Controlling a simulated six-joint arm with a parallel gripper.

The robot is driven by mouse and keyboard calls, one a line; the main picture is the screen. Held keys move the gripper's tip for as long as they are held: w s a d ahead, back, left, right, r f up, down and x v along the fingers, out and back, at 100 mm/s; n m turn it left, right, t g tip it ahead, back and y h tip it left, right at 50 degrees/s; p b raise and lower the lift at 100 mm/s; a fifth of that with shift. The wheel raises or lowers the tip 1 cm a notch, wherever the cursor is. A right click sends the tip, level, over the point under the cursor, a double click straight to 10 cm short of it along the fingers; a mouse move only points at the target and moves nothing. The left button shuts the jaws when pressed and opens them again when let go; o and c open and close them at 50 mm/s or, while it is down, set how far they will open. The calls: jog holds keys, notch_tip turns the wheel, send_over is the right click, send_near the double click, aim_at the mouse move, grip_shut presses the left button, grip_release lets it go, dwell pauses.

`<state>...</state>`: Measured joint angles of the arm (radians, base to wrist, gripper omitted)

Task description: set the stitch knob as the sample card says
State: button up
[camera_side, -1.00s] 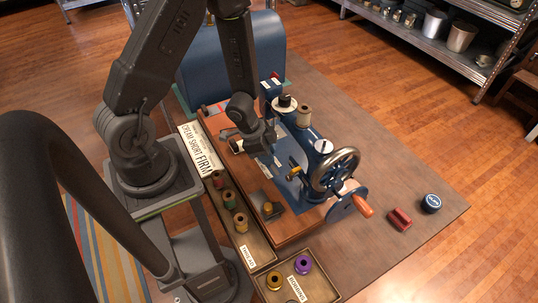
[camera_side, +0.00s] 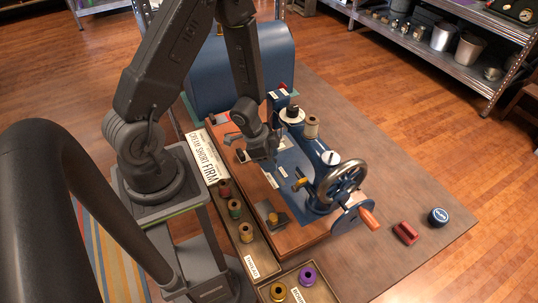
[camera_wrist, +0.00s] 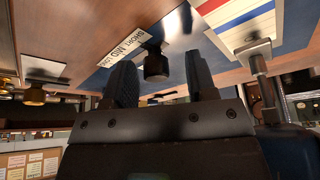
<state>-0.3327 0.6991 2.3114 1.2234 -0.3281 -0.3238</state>
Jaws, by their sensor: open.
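The sample card (camera_side: 208,160) lies flat beside my arm's base and reads "CREAM SHORT FIRM". The blue sewing machine (camera_side: 325,165) stands on a wooden base (camera_side: 290,238). In the wrist view, a dark round knob (camera_wrist: 154,68) sits beside a white label (camera_wrist: 122,50) that reads "SHORT MID" and a partly hidden third word. My gripper (camera_wrist: 160,72) is open, with one finger on each side of the knob in that view; I cannot tell whether they touch it. In the side view, my gripper (camera_side: 267,157) hangs low over the base and hides the knob.
A tray with several thread spools (camera_side: 235,209) and a tray with bobbins (camera_side: 306,274) lie in front. The handwheel (camera_side: 343,180) is right of my gripper. A blue machine cover (camera_side: 240,65) stands behind. A red object (camera_side: 405,233) and blue tin (camera_side: 438,217) lie right.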

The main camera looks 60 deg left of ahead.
jog(key=shift+r, duration=0.15)
jog(key=v, duration=1.3)
jog(key=shift+s+a+r, duration=0.15)
jog(key=shift+s+r, duration=0.05)
jog(key=w+r+n+t+y, duration=0.1)
jog(key=r, duration=0.1)
jog(key=w+a+r+n+t+y, duration=0.1)
jog(key=w+r+t, duration=0.1)
jog(key=w+r+n+t+y, duration=0.1)
jog(key=w+r, duration=0.1)
jog(key=shift+a+r+n, duration=0.2)
jog(key=shift+r+n, duration=0.05)
jog(key=shift+n, duration=0.05)
jog(key=s+d+r+n+y, duration=0.3)
jog(key=r+n+y, duration=0.1)
jog(key=r, duration=0.6)
jog(key=s+d+r+g+h, duration=0.2)
jog(key=s+d+r+h, duration=0.1)
jog(key=s+d, duration=0.4)
jog(key=shift+d+m+h, duration=0.4)
jog(key=shift+d+h, duration=0.4)
jog(key=shift+d, duration=0.35)
